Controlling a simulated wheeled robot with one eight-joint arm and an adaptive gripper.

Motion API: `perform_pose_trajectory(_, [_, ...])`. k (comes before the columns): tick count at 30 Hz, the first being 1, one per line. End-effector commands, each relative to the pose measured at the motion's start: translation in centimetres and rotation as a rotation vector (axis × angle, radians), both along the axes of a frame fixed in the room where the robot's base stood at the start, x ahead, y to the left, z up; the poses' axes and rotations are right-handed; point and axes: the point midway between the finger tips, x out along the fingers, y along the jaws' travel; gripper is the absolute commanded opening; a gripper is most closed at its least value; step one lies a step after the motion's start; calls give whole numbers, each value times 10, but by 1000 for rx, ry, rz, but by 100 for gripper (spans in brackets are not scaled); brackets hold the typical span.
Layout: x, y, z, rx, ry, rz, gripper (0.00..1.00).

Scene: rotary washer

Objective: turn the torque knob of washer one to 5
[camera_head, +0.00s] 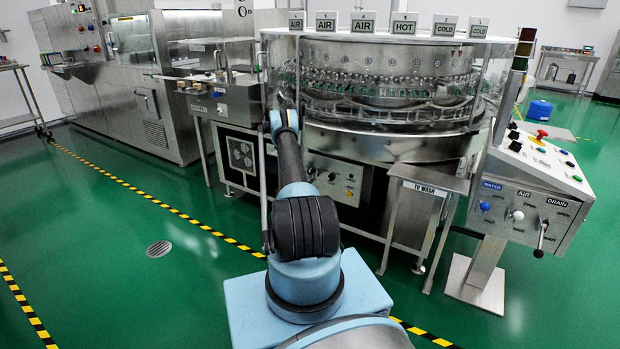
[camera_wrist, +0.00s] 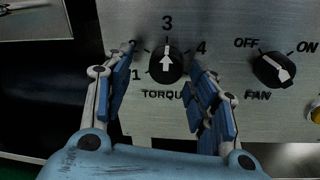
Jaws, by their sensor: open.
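The torque knob (camera_wrist: 166,64) is a round black dial with a white arrow, set on a brushed metal panel (camera_wrist: 225,20). Its arrow points straight up at 3. The marks 1, 3 and 4 are readable; 2 is partly covered by my left finger, and 5 is not visible. My gripper (camera_wrist: 161,78) is open, its blue-padded fingers on either side of the knob and the knob between them. I cannot tell whether either finger touches it. In the head view the rotary washer (camera_head: 375,145) stands ahead, with a small knob panel (camera_head: 335,180) low on its front.
The fan knob (camera_wrist: 274,69) is right of my right finger. A yellow button (camera_wrist: 314,115) is at the panel's right edge. A "to wash" tray (camera_head: 430,178) and a control console (camera_head: 540,165) stand to the right. Green floor (camera_head: 110,210) is clear at left.

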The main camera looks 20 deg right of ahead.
Motion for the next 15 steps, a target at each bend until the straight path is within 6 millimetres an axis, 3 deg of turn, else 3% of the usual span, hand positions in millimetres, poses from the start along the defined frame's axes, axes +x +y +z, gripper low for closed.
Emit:
perform_pose_trajectory(5, [-3, -9, 0, 0, 0, -8, 53])
perform_pose_trajectory(11, [-4, -14, 0, 0, 0, -12, 12])
perform_pose_trajectory(15, [-4, -15, 0, 1, 0, -14, 8])
